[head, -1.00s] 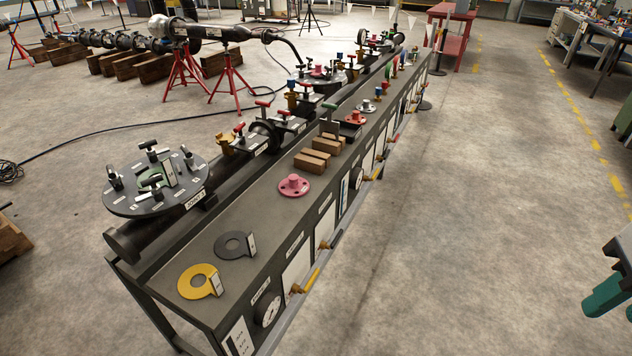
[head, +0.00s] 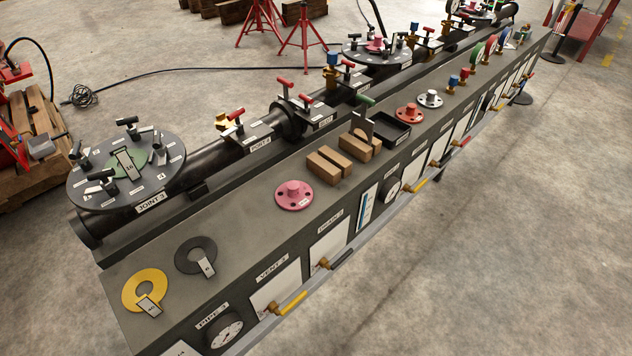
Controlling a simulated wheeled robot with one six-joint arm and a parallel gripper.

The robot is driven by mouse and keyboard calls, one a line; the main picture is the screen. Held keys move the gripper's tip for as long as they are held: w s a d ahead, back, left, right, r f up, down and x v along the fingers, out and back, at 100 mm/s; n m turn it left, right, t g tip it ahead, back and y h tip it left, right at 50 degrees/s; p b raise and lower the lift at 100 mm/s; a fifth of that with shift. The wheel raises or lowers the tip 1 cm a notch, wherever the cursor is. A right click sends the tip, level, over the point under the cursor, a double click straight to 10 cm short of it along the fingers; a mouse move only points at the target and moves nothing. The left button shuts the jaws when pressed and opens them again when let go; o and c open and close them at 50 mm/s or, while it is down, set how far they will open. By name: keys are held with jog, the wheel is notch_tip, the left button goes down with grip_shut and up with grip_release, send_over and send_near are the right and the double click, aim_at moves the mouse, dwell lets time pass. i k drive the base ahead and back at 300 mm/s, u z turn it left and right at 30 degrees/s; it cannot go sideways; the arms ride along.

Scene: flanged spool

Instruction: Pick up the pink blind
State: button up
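The pink blind (head: 294,195) is a round flange disc with a raised hub in the middle, bolt holes and a small white tag. It lies flat on the grey bench top (head: 240,235), near its front edge, in the middle of the head view. Nothing touches it or covers it. Another pink piece (head: 376,45) sits on the farther round joint plate. My gripper is not in the head view.
Wooden blocks (head: 328,166) lie behind and right of the blind, with a black tray (head: 382,130) beyond. A pipe with upright valves runs behind. Floor (head: 500,240) at right is clear.

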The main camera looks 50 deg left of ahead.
aim_at(294, 192)
jog(key=u, duration=0.2)
jog(key=i, duration=0.65)
jog(key=u, duration=1.15)
jog(key=i, duration=0.6)
jog(key=u, duration=0.6)
